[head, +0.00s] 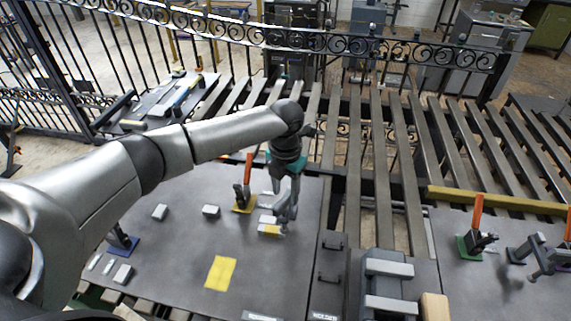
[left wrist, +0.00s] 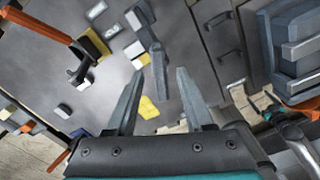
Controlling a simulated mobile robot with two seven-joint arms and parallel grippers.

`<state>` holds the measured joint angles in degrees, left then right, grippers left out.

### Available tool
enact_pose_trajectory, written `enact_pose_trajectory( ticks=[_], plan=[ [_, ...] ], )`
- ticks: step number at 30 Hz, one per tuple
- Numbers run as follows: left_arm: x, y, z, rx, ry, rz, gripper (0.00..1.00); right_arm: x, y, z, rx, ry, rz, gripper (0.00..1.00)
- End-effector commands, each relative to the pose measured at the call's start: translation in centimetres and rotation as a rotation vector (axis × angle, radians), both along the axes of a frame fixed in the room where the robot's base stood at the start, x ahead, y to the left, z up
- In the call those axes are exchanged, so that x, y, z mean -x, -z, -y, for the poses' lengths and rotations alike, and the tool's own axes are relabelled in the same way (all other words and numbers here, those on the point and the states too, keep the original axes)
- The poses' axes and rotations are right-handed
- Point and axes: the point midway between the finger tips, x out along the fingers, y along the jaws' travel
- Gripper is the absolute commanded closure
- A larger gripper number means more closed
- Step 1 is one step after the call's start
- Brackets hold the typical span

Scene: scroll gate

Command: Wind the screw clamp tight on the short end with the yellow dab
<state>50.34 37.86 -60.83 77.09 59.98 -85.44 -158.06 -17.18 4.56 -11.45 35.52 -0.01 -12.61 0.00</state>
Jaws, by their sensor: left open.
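The short end with the yellow dab (head: 269,229) is a small pale block on the dark plate, partly hidden by my left gripper in the head view. It also shows in the left wrist view (left wrist: 145,58), beyond the fingertips. My left gripper (head: 287,213) points down over it, open; its two fingers (left wrist: 160,73) stand apart in the left wrist view. A grey bar (left wrist: 158,72) shows between them; I cannot tell whether it is part of the screw clamp or whether the fingers touch it.
An orange-handled clamp on a yellow base (head: 243,203) stands just left of the gripper. A blue-based clamp (head: 122,241) and a yellow square (head: 220,272) lie nearer me. Another orange-handled clamp (head: 475,238) and a dark clamp (head: 535,256) stand on the right plate.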

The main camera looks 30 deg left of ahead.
Motion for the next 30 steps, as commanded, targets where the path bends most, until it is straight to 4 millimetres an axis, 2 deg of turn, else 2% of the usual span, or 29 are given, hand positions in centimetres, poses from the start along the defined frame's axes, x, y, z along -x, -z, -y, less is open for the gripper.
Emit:
enact_pose_trajectory(
  ticks=[1, 9, 15, 21, 30],
  plan=[
    [-0.2, -1.3, 0.0, 0.001, 0.0, 0.006, 0.47, 0.0, 0.1, 0.0, 0.0, 0.0, 0.0, 0.0],
    [-0.1, -7.9, 0.0, 0.001, 0.0, 0.006, 0.47, 0.0, 0.3, 0.0, 0.0, 0.0, 0.0, 0.0],
    [-0.1, -11.3, 0.0, 0.001, 0.0, 0.004, 0.47, 0.0, 0.5, 0.0, 0.0, 0.0, 0.0, 0.0],
    [0.0, -12.6, 0.0, 0.0, -0.001, 0.001, 0.47, 0.0, 0.5, 0.0, 0.0, 0.0, 0.0, 0.0],
    [0.0, -12.7, 0.0, 0.0, -0.001, 0.001, 0.47, 0.0, 0.5, 0.0, 0.0, 0.0, 0.0, 0.0]
  ],
)
